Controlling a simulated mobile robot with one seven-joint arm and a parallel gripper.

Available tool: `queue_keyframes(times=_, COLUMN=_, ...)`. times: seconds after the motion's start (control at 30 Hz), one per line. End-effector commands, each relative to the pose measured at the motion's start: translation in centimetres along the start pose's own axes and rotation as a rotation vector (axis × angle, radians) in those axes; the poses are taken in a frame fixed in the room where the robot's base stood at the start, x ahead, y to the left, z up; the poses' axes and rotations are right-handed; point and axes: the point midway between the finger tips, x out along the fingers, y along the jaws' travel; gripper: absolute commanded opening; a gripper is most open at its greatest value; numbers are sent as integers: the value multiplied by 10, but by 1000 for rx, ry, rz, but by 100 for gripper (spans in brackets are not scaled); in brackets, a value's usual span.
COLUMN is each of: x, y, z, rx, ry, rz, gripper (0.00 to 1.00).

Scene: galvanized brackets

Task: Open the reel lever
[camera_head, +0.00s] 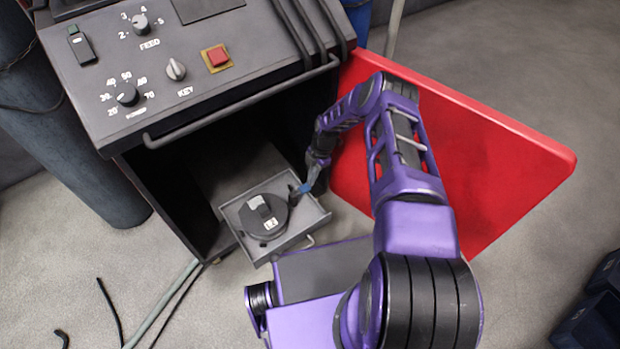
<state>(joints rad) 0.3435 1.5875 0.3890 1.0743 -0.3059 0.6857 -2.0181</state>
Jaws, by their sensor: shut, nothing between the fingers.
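A dark round reel (258,222) lies flat in a pulled-out grey drawer (316,212) at the bottom of the machine's open cabinet. A grey piece and a small white label show on top of the reel; I cannot tell which part is the lever. My gripper (297,191) is at the right edge of the reel, low over the drawer. It is shut with nothing held. Its tips are dark and small, and I cannot tell whether they touch the reel.
The machine's panel (190,60) has knobs, a red button and a front rail (240,103) above the cabinet. A red door (500,150) stands open on the right, behind my arm. Dark cylinders (70,150) stand at left. Hoses and cables lie on the floor at lower left.

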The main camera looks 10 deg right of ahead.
Motion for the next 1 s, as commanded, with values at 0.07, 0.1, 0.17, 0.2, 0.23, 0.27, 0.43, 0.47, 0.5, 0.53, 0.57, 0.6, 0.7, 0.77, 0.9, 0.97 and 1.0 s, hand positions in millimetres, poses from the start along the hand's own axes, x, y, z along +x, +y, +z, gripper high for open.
queue_keyframes(times=0.07, x=-17, y=2, z=0, rx=1, ry=-1, rz=4, gripper=0)
queue_keyframes(times=0.1, x=-26, y=2, z=0, rx=0, ry=-2, rz=6, gripper=0)
queue_keyframes(times=0.17, x=-40, y=3, z=-1, rx=0, ry=-1, rz=7, gripper=0)
queue_keyframes(times=0.2, x=-49, y=3, z=-1, rx=0, ry=-1, rz=7, gripper=0)
queue_keyframes(times=0.23, x=-56, y=3, z=-1, rx=0, ry=-1, rz=8, gripper=0)
queue_keyframes(times=0.27, x=-62, y=3, z=-1, rx=1, ry=-1, rz=8, gripper=0)
queue_keyframes(times=0.43, x=-94, y=3, z=-2, rx=0, ry=0, rz=8, gripper=0)
queue_keyframes(times=0.47, x=-98, y=3, z=-2, rx=0, ry=0, rz=9, gripper=0)
queue_keyframes(times=0.5, x=-104, y=3, z=-2, rx=0, ry=0, rz=10, gripper=0)
queue_keyframes(times=0.53, x=-106, y=4, z=-2, rx=0, ry=0, rz=10, gripper=0)
queue_keyframes(times=0.57, x=-109, y=4, z=-2, rx=0, ry=1, rz=10, gripper=0)
queue_keyframes(times=0.6, x=-112, y=4, z=-2, rx=0, ry=1, rz=10, gripper=0)
queue_keyframes(times=0.7, x=-116, y=4, z=-2, rx=-1, ry=1, rz=9, gripper=0)
queue_keyframes(times=0.77, x=-116, y=4, z=-3, rx=-1, ry=2, rz=9, gripper=0)
queue_keyframes(times=0.9, x=-116, y=4, z=-3, rx=-1, ry=2, rz=9, gripper=0)
queue_keyframes(times=0.97, x=-116, y=4, z=-3, rx=-1, ry=2, rz=9, gripper=0)
queue_keyframes(times=1.0, x=-116, y=4, z=-3, rx=-1, ry=2, rz=9, gripper=0)
